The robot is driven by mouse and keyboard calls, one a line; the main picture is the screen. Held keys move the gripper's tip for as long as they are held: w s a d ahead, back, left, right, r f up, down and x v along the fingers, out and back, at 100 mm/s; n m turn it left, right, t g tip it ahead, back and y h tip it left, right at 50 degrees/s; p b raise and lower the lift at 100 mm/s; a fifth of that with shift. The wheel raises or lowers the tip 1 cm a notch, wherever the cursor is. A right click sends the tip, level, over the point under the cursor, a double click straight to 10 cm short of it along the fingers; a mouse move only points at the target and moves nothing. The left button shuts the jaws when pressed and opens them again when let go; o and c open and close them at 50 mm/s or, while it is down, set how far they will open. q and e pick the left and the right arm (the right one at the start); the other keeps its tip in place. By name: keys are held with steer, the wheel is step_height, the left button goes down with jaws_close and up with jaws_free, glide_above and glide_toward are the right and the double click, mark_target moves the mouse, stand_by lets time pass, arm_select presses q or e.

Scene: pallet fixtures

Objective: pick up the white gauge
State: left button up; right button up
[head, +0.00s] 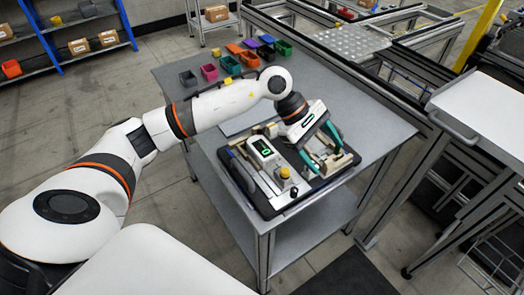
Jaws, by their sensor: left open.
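The white gauge (256,146), a small box with a dark screen and green marks, sits on the left part of the pallet fixture (233,172). My left gripper (323,160) comes in from the left and hangs over the right part of the fixture. Its teal fingers are apart, with no held object visible between them. It is to the right of the gauge and apart from it in the picture. Fine details of the fixture under the fingers are partly hidden. My right gripper is not in view.
The fixture lies on a grey table (180,72). Several coloured bins, among them a red one (209,72), stand at the table's back. A yellow knob (285,172) and a black-tipped lever are near the gauge. A metal frame and a white-topped cart (490,105) stand to the right.

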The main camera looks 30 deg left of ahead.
arm_select(q)
steer(key=w+a+m+y, duration=0.1)
steer(key=a+y, duration=0.3)
steer(key=a, duration=0.3)
steer(key=g+y+p, duration=0.1)
steer(key=y+p, duration=0.1)
steer(key=y, duration=0.2)
glide_above(261, 147)
steer(key=f, duration=0.4)
steer(key=shift+s+a+f, duration=0.15)
steer(key=shift+s+a, duration=0.05)
steer(key=shift+a, duration=0.2)
steer(key=f+p, duration=0.2)
steer(key=f, duration=0.1)
steer(key=d+f, duration=0.1)
steer(key=shift+w+f+p, duration=0.3)
steer(key=shift+f+p, duration=0.1)
steer(key=shift+a+f, duration=0.1)
steer(key=shift+f, duration=0.25)
steer(key=shift+c, duration=0.4)
steer(key=c, duration=1.1)
